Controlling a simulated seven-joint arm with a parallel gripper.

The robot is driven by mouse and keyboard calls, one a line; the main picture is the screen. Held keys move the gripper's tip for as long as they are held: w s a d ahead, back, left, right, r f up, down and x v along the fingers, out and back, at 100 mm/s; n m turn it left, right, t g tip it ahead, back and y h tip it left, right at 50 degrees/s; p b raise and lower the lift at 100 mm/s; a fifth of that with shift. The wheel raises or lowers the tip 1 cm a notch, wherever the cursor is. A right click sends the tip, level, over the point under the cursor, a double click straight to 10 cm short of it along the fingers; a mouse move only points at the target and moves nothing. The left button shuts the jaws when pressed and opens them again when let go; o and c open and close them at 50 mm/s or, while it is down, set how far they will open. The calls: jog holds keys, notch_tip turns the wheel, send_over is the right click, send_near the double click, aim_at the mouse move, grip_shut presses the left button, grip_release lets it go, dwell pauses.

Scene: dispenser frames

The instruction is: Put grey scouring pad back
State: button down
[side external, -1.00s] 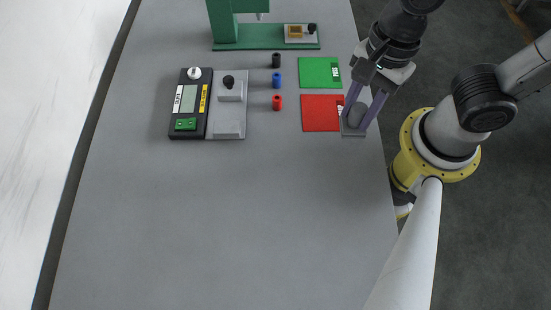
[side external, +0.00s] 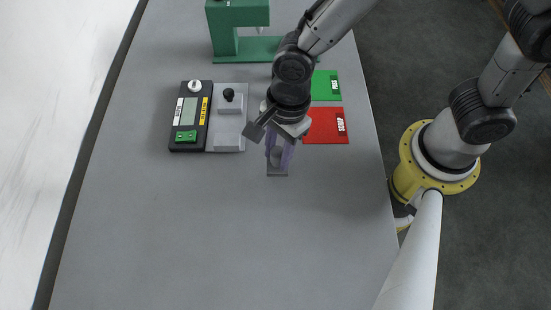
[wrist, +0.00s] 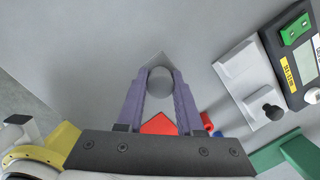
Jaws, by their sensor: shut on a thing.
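The grey scouring pad (side external: 277,173) is a flat grey square with a rounded grey grip on top. My gripper (side external: 278,158) is shut on that grip, its purple fingers on either side. In the side view the pad is over the bare grey table, left of and a little nearer than the red SCRAP mat; its height above the table is hard to tell. In the wrist view the round grip (wrist: 160,79) sits between the fingertips, with a corner of the pad's base showing beyond it.
The red SCRAP mat (side external: 325,126) and green PASS mat (side external: 325,85) lie to the right. A black device (side external: 190,117) and grey fixture (side external: 230,133) stand left. A green press (side external: 226,28) is at the back. Red (wrist: 206,120) and blue cylinders show in the wrist view. The near table is clear.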

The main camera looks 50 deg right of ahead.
aim_at(275, 163)
jog(key=shift+w+a+f, duration=0.1)
jog(key=shift+f, duration=0.85)
jog(key=shift+w+a+f, duration=0.1)
jog(key=shift+f, duration=0.8)
jog(key=c, duration=0.5)
grip_release()
jog(key=shift+f, duration=0.15)
jog(key=shift+c, duration=0.2)
jog(key=d+r+n, duration=0.1)
jog(key=d+r, duration=0.2)
jog(key=r, duration=0.3)
jog(key=d+r+n+t, duration=0.1)
jog(key=d+r, duration=0.1)
jog(key=r, duration=0.3)
jog(key=d+r+n, duration=0.1)
jog(key=d+r, duration=0.2)
jog(key=r, duration=0.3)
jog(key=s+d+r+n+t+h, duration=0.1)
jog(key=s+d+r+n+t, duration=0.1)
jog(key=d+n, duration=0.5)
jog(key=s+d+r+n+t, duration=0.2)
jog(key=s+d+r+n, duration=0.2)
jog(key=d+n, duration=0.4)
jog(key=shift+s+d+r+t+h, duration=0.2)
jog(key=shift+s+d+t+h, duration=0.15)
jog(key=shift+s+d, duration=0.7)
